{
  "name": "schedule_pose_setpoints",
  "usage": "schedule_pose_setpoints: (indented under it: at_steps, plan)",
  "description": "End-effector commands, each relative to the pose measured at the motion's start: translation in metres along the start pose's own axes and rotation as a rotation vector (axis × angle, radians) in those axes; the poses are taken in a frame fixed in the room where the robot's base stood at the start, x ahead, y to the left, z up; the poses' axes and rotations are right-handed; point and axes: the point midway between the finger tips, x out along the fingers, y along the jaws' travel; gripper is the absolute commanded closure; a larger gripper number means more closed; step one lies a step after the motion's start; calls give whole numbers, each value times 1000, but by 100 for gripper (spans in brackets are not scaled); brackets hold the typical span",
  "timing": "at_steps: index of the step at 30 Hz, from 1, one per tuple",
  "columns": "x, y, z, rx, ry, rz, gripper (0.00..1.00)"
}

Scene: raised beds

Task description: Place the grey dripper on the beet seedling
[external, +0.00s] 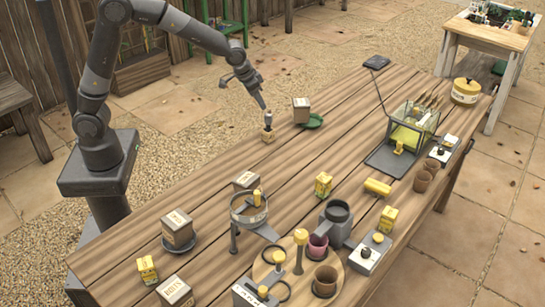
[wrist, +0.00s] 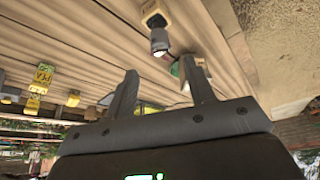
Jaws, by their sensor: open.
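A small grey piece with a pale tip, seemingly the grey dripper (external: 267,121), stands upright on a small yellow-and-tan block (external: 269,136) near the table's far left edge. In the wrist view the grey piece (wrist: 159,41) shows beyond my fingertips. My gripper (external: 261,103) is just above it, open and empty, with both fingers (wrist: 161,76) apart in the wrist view. Tan cube-shaped pots or boxes with labels stand at several spots: one (external: 301,110) by a green saucer (external: 314,122), one (external: 178,228) on a dark saucer, one (external: 175,292) in front. I cannot tell which is the beet seedling.
A glass-sided case (external: 413,127) stands at the right. A sieve stand (external: 249,209), a grey cup device (external: 337,214) and a round board (external: 268,270) crowd the front. Yellow packets (external: 323,185) are scattered about. The middle planks are mostly clear.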

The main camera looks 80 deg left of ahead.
Motion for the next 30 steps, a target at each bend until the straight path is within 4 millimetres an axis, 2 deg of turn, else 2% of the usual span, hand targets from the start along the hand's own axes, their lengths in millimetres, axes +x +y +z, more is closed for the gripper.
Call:
schedule_pose_setpoints:
  at_steps: [3, 11, 14, 20, 24, 30]
  plan:
    - [-12, 0, 0, 1, 0, 0, 51]
    - [-24, 0, 2, 3, 1, 2, 51]
    - [-43, 1, 10, 10, 6, 12, 51]
    - [-108, 4, 48, 44, 23, 45, 51]
    - [-150, 4, 83, 76, 34, 67, 51]
    - [-199, 2, 139, 125, 52, 92, 51]
